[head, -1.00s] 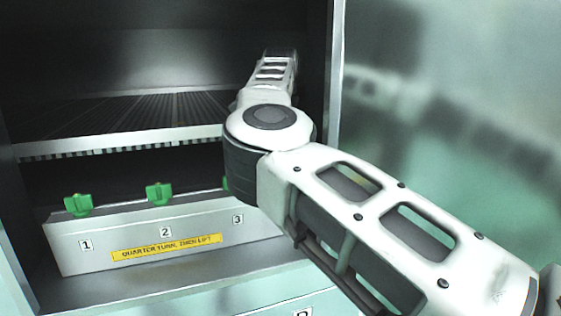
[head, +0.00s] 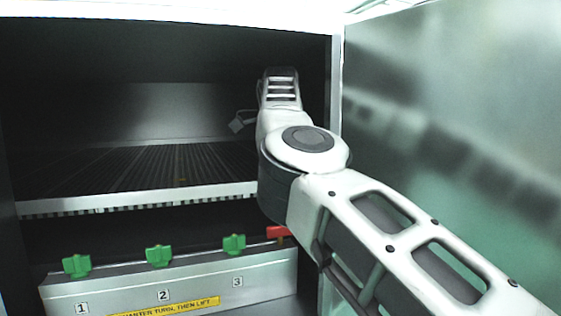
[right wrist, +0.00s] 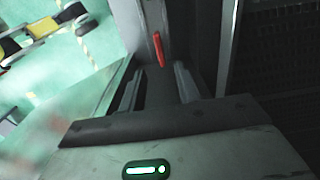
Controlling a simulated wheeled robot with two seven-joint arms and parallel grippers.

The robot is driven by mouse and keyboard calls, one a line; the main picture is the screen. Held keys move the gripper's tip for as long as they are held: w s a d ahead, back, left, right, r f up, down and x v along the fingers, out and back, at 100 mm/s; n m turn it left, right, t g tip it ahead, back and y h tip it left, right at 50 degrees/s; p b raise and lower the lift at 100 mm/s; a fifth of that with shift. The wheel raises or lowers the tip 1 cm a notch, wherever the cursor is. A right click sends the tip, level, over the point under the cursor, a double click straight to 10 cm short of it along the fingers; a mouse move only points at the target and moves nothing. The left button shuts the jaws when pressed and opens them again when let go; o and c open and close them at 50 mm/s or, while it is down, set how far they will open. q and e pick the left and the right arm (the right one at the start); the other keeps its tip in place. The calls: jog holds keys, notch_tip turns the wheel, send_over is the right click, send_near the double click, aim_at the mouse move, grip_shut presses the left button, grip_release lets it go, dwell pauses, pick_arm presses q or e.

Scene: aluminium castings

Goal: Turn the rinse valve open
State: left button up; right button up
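A red handle (head: 278,232) shows at the right end of the valve block (head: 190,280) in the head view, partly hidden by my right arm. In the right wrist view a narrow red lever (right wrist: 159,49) stands on a pale metal strip, just beyond and between my fingertips. I cannot tell for sure that both are the same handle. My right gripper (right wrist: 157,82) is open, its two fingers apart with nothing between them; it does not touch the lever. My left gripper is not in view.
Green knobs one (head: 76,265), two (head: 158,254) and three (head: 234,243) stand on the block, above a yellow label (head: 165,307). A slatted shelf (head: 140,208) lies above them. The cabinet's right frame (head: 336,85) is close to my arm. The upper compartment looks empty.

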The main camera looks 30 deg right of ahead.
notch_tip(320, 180, up, 4)
jog(key=shift+f+p, duration=0.25)
jog(key=shift+p, duration=0.25)
